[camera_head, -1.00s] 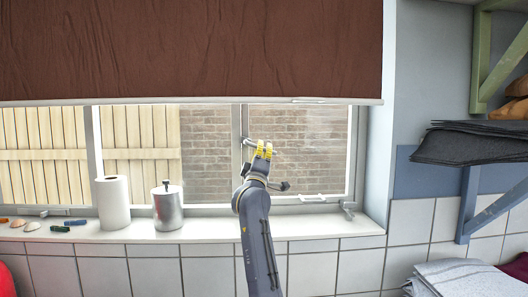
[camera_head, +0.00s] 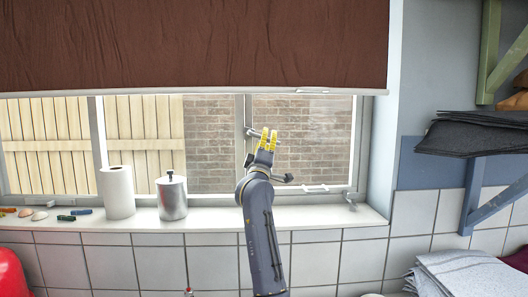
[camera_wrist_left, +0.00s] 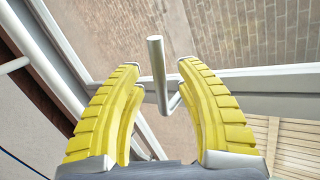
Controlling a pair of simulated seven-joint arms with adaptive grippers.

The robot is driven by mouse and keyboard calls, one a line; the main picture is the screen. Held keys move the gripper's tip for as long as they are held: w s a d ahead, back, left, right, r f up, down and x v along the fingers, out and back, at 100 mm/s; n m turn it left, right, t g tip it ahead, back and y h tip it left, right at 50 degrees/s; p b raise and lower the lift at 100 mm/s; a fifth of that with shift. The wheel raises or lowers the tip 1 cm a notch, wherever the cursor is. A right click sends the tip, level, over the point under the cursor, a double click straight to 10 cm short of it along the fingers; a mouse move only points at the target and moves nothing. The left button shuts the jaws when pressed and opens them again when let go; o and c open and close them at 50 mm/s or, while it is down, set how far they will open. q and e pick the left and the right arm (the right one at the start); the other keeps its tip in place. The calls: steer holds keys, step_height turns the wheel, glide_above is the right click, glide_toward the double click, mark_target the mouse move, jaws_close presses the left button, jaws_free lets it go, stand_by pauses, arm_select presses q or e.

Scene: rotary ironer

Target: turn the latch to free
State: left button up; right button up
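The latch is a slim silver handle (camera_head: 253,133) on the upright post of the window frame. In the left wrist view the latch (camera_wrist_left: 157,75) is a bent metal rod whose free end points at the camera. My left gripper (camera_head: 268,132) is in front of the window at that post. Its two yellow fingers are apart, and in the left wrist view the gripper (camera_wrist_left: 160,68) has the rod between its fingertips, with gaps on both sides. In the head view the fingers hide part of the latch. My right gripper is not in view.
The window sill (camera_head: 230,218) holds a paper roll (camera_head: 117,192), a metal canister (camera_head: 172,198) and small items at the left. A brown blind (camera_head: 190,45) hangs above. A shelf with dark cloths (camera_head: 470,135) is at the right. A window stay (camera_head: 315,189) lies low on the frame.

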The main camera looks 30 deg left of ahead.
arm_select(q)
steer(key=v, duration=1.1)
steer(key=shift+s, duration=0.15)
steer(key=shift+f, duration=0.1)
